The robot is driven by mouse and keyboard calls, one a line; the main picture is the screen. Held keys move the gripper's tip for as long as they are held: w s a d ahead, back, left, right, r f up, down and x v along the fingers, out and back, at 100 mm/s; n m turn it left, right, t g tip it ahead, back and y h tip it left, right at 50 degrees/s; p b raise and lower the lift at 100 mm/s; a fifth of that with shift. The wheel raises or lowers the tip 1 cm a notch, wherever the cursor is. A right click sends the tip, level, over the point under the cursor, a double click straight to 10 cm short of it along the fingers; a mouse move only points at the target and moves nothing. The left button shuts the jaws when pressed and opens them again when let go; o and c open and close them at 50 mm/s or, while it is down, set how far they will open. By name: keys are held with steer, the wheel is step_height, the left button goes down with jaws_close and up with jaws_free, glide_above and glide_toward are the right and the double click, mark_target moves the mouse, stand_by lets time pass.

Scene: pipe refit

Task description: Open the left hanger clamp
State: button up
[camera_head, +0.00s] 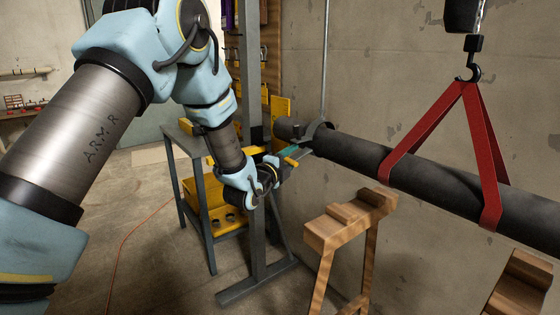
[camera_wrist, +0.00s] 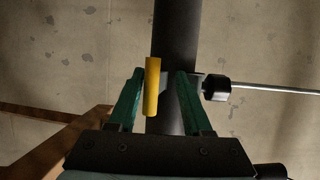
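The left hanger clamp (camera_head: 318,131) is a dark ring around the dark pipe (camera_head: 352,151), at the lower end of a thin hanging rod (camera_head: 325,70). My gripper (camera_head: 296,154) is at the clamp, just left of and below it. In the wrist view my gripper (camera_wrist: 160,76) has two green fingers spread apart. A yellow lever (camera_wrist: 152,88) stands between them, nearer the left finger, with a gap to the right one. The pipe (camera_wrist: 175,35) lies behind, and the clamp's black knob (camera_wrist: 216,87) and rod (camera_wrist: 270,90) are at right. Contact with the lever is not clear.
A red sling (camera_head: 484,140) on a hook (camera_head: 468,73) holds the pipe at right. Wooden stands (camera_head: 350,220) (camera_head: 522,285) are below the pipe. A grey steel post (camera_head: 250,70) and a bench with yellow parts (camera_head: 190,140) are left. The wall is close behind.

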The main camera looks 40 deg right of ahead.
steer(key=b+v, duration=0.2)
steer(key=v, duration=0.6)
steer(key=shift+a, duration=0.3)
steer(key=shift+f, duration=0.1)
